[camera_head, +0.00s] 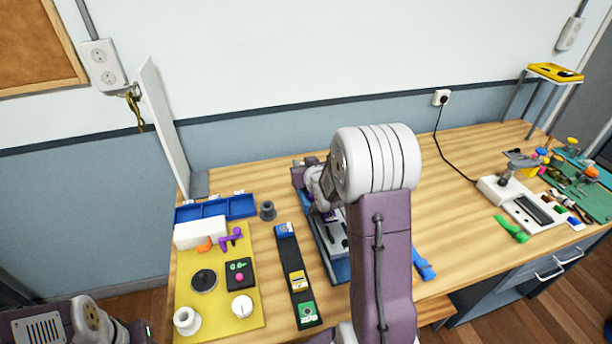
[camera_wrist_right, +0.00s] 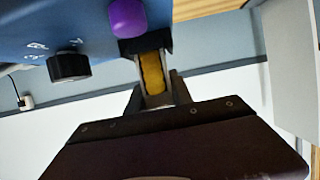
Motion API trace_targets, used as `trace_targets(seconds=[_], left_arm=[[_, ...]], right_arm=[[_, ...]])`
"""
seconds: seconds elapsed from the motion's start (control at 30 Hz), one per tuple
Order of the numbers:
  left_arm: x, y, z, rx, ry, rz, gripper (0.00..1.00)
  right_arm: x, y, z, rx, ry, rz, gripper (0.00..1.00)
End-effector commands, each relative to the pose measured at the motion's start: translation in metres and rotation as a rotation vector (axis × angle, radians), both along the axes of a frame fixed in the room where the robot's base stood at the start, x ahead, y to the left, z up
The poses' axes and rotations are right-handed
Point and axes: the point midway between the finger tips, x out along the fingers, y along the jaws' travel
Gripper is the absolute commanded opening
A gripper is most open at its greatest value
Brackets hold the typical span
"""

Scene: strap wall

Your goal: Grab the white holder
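Two white things could be the white holder: a white block (camera_head: 201,233) beside the blue tray, and a small white spool-like piece (camera_head: 187,321) at the yellow mat's front left corner. I cannot tell which is meant. My right gripper is mostly hidden behind its arm in the head view, near the blue device. In the right wrist view my right gripper (camera_wrist_right: 154,88) has a yellow piece (camera_wrist_right: 152,72) showing between its fingers; whether they touch it is unclear. My left arm shows at the lower left, its fingertips out of view.
A yellow mat (camera_head: 215,268) holds small parts, with a blue tray (camera_head: 215,209) behind. A dark strip (camera_head: 296,276) lies beside a blue device (camera_head: 338,268). A white panel (camera_head: 163,125) stands at the left.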

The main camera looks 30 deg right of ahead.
Motion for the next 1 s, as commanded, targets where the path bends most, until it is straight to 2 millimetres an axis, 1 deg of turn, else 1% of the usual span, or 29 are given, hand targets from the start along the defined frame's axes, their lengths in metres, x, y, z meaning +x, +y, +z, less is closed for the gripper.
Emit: trace_targets(seconds=[0.37, 0.47, 0.57, 0.67, 0.7, 0.77, 0.8, 0.87, 0.9, 1.0], left_arm=[[0.0, 0.0, 0.0, 0.0, 0.0, 0.0, 0.36], [0.0, 0.0, 0.001, 0.0, 0.0, 0.0, 0.36], [0.0, 0.0, 0.002, 0.0, 0.0, 0.0, 0.36], [0.0, 0.0, 0.003, 0.0, 0.0, 0.0, 0.36], [0.0, 0.0, 0.005, 0.0, 0.0, 0.0, 0.36], [0.0, 0.0, 0.006, 0.0, 0.0, 0.0, 0.36], [0.0, 0.0, 0.011, 0.0, 0.0, 0.0, 0.36], [0.0, 0.0, 0.015, 0.0, 0.0, 0.0, 0.36], [0.0, 0.0, 0.021, 0.0, 0.0, 0.0, 0.36], [0.0, 0.0, 0.032, 0.0, 0.0, 0.0, 0.36]], right_arm=[[0.0, 0.0, 0.002, 0.0, 0.0, 0.0, 0.0], [0.0, 0.0, 0.011, -0.002, -0.004, 0.0, 0.0], [0.0, 0.0, 0.026, -0.003, -0.004, 0.001, 0.0], [0.0, -0.001, 0.047, -0.003, -0.007, -0.001, 0.0], [-0.007, -0.011, 0.051, -0.003, -0.004, -0.005, 0.0], [-0.017, -0.022, 0.058, -0.004, -0.002, -0.006, 0.0], [-0.022, -0.03, 0.066, -0.004, -0.003, -0.006, 0.0], [-0.032, -0.041, 0.075, -0.004, -0.002, -0.007, 0.0], [-0.037, -0.049, 0.082, -0.004, -0.002, -0.008, 0.0], [-0.052, -0.067, 0.096, -0.002, -0.002, -0.009, 0.0]])
